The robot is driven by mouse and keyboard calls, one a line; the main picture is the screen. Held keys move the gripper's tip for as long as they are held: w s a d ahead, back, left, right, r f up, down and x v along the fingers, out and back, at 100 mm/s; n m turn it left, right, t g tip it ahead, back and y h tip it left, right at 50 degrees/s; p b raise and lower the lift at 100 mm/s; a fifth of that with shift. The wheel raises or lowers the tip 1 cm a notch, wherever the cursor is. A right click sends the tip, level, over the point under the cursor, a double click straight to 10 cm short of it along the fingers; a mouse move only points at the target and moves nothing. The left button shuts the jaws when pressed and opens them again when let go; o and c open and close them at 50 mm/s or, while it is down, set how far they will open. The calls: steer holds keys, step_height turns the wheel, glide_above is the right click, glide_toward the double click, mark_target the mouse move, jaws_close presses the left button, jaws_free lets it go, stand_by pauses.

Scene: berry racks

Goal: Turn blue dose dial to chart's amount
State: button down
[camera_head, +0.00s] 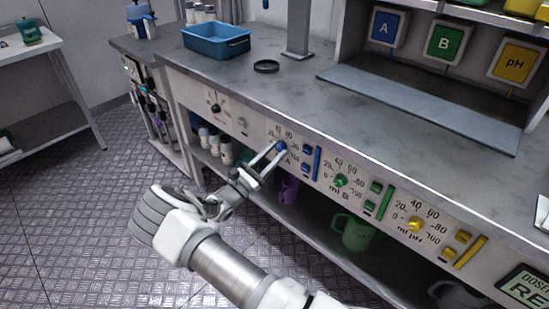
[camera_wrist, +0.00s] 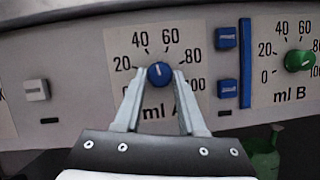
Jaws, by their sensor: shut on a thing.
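The blue dose dial (camera_wrist: 160,73) sits on the panel marked "ml A", with a scale from 20 up to 100 showing around it. Its pale pointer mark faces roughly upward, between 40 and 60; the exact value is too small to read. My gripper (camera_wrist: 159,76) is shut on the dial, one finger on each side. In the head view the blue dial (camera_head: 282,146) is partly hidden by my gripper (camera_head: 276,149), which reaches it from the lower left. No chart with amounts is readable in either view.
Blue buttons (camera_wrist: 227,38) and a blue bar lie right of the dial. The green dial (camera_head: 340,181) and yellow dial (camera_head: 415,224) are farther right. A dark display (camera_head: 525,288) is at lower right. A blue bin (camera_head: 215,42) stands on the counter above.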

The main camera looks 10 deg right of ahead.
steer(key=m+g+b, duration=0.1)
steer(key=m+g, duration=0.1)
steer(key=m, duration=0.2)
steer(key=m+g+b, duration=0.1)
steer(key=m+g, duration=0.1)
steer(key=m, duration=0.3)
steer(key=shift+w+a+r+h, duration=0.1)
steer(key=shift+w+h, duration=0.1)
steer(key=shift+h, duration=0.2)
steer(key=c, duration=0.5)
jaws_free()
steer(key=p+v, duration=0.1)
steer(key=v, duration=1.6)
steer(key=shift+a, duration=0.3)
steer(key=shift+w+r, duration=0.1)
steer(key=shift+r, duration=0.1)
